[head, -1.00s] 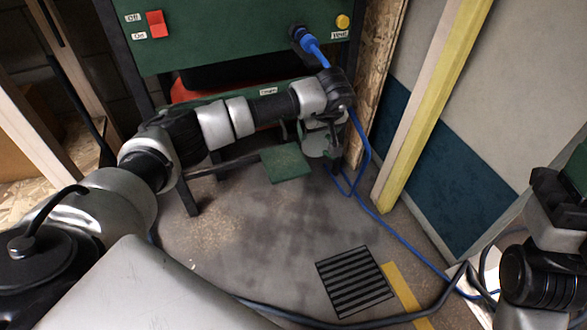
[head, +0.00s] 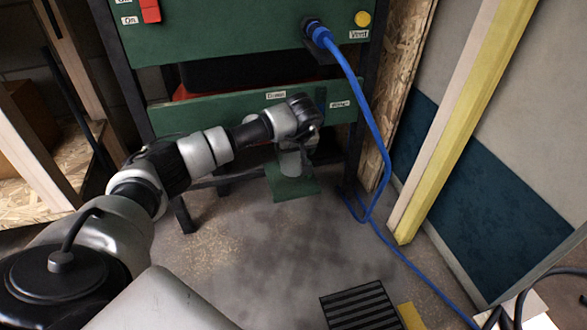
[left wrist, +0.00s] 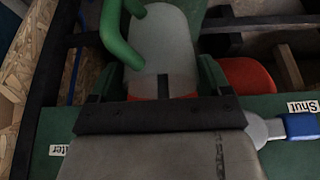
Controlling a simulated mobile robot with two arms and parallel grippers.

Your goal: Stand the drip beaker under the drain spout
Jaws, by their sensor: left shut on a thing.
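The drip beaker (head: 291,163) is a pale grey, translucent vessel low in front of the green machine. My left gripper (head: 308,135) is shut on it and partly covers it in the head view. The beaker is over the green plate (head: 290,190); I cannot tell whether it touches it. In the left wrist view the beaker (left wrist: 165,45) shows between the jaws (left wrist: 158,82), with a curved green bar, probably its handle (left wrist: 113,35), beside it. A drain label (head: 275,95) is on the machine's lower rail just above my wrist. The spout cannot be made out. My right gripper is out of view.
A blue hose (head: 372,115) runs from the machine's upper panel down to the floor at the right. A blue-handled valve (left wrist: 299,126) sits by a Shut label in the left wrist view. A yellow-edged post (head: 440,150) stands at right. A floor grate (head: 360,308) lies in front.

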